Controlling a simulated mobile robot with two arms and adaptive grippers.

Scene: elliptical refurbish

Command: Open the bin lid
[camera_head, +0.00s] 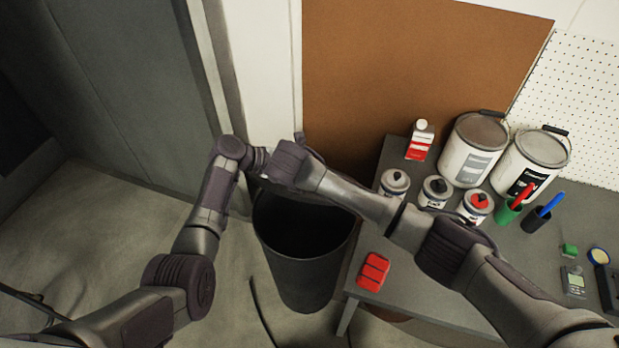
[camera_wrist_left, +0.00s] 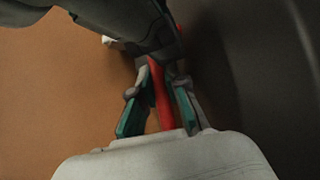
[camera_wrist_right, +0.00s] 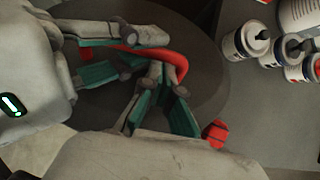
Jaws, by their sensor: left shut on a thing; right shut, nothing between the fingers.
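The black round bin (camera_head: 300,285) stands on the floor left of the workbench; both arms cross over its top and hide part of it. A dark disc, seemingly its lid (camera_wrist_right: 205,40), fills the middle of the right wrist view with a curved red handle (camera_wrist_right: 178,62). My left gripper (camera_wrist_right: 138,54) is shut on the red handle, which also shows between its fingers in the left wrist view (camera_wrist_left: 157,95). My right gripper (camera_wrist_right: 158,75) is shut and empty close beside the handle; I cannot tell whether it touches. Whether the lid is raised is unclear.
The grey workbench (camera_head: 450,285) stands right of the bin, with a red block (camera_head: 373,272) near its edge. Paint buckets (camera_head: 470,150), small cans (camera_head: 394,183) and a red-white bottle (camera_head: 420,142) stand farther back. Floor left of the bin is mostly clear. A brown board (camera_head: 400,70) stands behind.

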